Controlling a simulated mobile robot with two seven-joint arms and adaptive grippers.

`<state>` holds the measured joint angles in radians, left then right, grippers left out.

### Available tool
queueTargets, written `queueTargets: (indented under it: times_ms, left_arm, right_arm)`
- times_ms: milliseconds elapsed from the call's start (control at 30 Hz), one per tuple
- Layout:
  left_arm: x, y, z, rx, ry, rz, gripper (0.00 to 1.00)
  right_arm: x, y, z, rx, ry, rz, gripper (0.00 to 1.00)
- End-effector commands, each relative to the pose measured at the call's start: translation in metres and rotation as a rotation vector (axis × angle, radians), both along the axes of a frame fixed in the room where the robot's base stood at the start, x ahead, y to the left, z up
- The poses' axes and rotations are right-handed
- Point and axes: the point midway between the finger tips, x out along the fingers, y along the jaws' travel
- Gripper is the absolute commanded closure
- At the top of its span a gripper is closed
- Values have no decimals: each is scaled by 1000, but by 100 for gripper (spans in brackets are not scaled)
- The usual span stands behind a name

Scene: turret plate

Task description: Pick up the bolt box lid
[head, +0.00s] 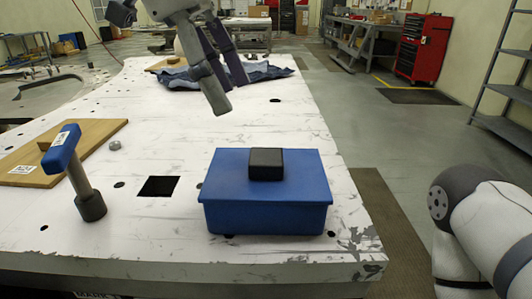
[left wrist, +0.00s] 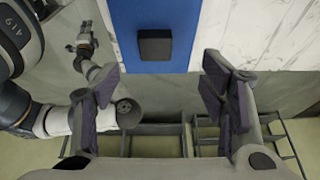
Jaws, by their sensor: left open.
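The bolt box (head: 265,217) is blue and stands near the front edge of the white table. Its flat blue lid (head: 222,172) sits on top, with a black block handle (head: 266,164) in the middle. The lid (left wrist: 155,14) and handle (left wrist: 155,45) also show in the left wrist view, framed between my left fingers. My left gripper (head: 229,92) is open and empty, above the table and beyond the box, apart from the lid. My right gripper (left wrist: 82,42) shows small in the left wrist view; whether it is open is unclear. Only my right arm shows in the head view.
A blue-headed mallet (head: 62,150) stands left of the box, by a wooden board (head: 95,137). A square hole (head: 158,186) and a small nut (head: 115,145) lie between. Blue cloth (head: 190,78) lies farther back. The table right of the box is narrow.

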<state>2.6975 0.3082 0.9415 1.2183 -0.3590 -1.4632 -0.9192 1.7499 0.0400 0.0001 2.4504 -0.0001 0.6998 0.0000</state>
Motion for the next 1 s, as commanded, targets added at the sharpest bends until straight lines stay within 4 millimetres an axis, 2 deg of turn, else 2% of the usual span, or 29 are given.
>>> queueTargets:
  times_ms: [100,267,500,600,767,800,867,1000]
  left_arm:
    - [-2,-10,-24,2,2,-1,35]
    - [-1,-19,-44,2,0,1,35]
    - [-3,-44,-79,1,-2,1,35]
    - [-3,-47,-88,1,-1,2,35]
    - [-2,-47,-89,1,-1,3,35]
    - [-2,-47,-89,1,-1,3,37]
    - [-2,-47,-89,1,-1,3,51]
    - [-2,-47,-89,1,-1,3,83]
  right_arm:
    - [2,0,2,0,-8,0,65]
    - [4,0,3,-1,-14,0,65]
    - [9,0,8,0,-33,0,65]
    - [9,0,8,0,-34,0,65]
    - [9,0,8,0,-33,0,65]
    - [9,0,8,0,-33,0,65]
    - [9,0,8,0,-33,0,65]
    - [9,0,8,0,-33,0,65]
